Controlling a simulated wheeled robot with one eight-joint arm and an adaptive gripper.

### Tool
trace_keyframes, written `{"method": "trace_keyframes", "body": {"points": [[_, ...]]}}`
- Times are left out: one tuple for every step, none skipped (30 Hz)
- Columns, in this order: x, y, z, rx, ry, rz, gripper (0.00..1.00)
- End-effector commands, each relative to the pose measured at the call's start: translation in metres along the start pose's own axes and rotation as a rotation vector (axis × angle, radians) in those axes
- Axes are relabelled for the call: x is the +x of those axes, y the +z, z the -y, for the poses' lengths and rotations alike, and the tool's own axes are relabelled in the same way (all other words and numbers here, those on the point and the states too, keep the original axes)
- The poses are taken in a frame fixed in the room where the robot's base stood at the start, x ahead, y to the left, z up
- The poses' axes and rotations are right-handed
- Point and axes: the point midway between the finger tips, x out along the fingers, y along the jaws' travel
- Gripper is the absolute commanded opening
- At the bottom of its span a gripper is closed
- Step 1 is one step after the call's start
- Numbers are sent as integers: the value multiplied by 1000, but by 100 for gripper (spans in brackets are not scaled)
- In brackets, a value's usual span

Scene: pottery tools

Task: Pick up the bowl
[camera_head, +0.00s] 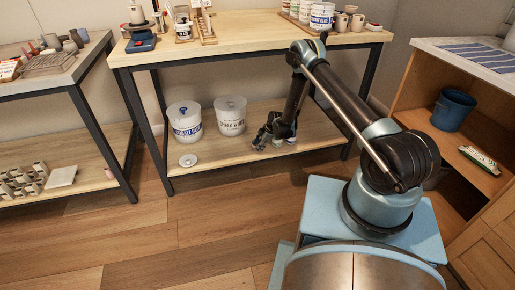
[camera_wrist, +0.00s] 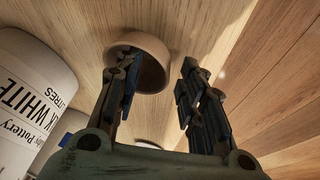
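The bowl (camera_wrist: 152,48) is a small, brownish, round bowl in the upper middle of the wrist view. It is near the wooden lower shelf (camera_head: 215,155). My gripper (camera_wrist: 160,68) is open, with its two dark fingers apart. The left finger overlaps the bowl in the picture, and the right finger is clear of it on the right. I cannot tell whether the left finger touches the bowl. In the head view my gripper (camera_head: 267,137) is low over the right part of that shelf, and I cannot make out the bowl there.
A chalk white bucket (camera_head: 230,116) stands left of my gripper, and it also shows in the wrist view (camera_wrist: 30,95). A cobalt blue bucket (camera_head: 185,123) and a small white disc (camera_head: 188,160) are further left. The tabletop (camera_head: 240,32) is above the shelf.

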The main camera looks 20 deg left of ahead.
Motion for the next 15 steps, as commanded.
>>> {"method": "trace_keyframes", "body": {"points": [[0, 0, 0, 0, 0, 0, 37], [0, 0, 0, 0, 0, 0, 37], [0, 0, 0, 0, 0, 0, 28], [0, 0, 0, 0, 0, 0, 21], [0, 0, 0, 0, 0, 0, 14], [0, 0, 0, 0, 0, 0, 5], [0, 0, 0, 0, 0, 0, 0], [0, 0, 0, 0, 0, 0, 0], [0, 0, 0, 0, 0, 0, 0], [0, 0, 0, 0, 0, 0, 0], [0, 0, 0, 0, 0, 0, 0], [0, 0, 0, 0, 0, 0, 0], [0, 0, 0, 0, 0, 0, 0], [0, 0, 0, 0, 0, 0, 0], [0, 0, 0, 0, 0, 0, 0]]}}
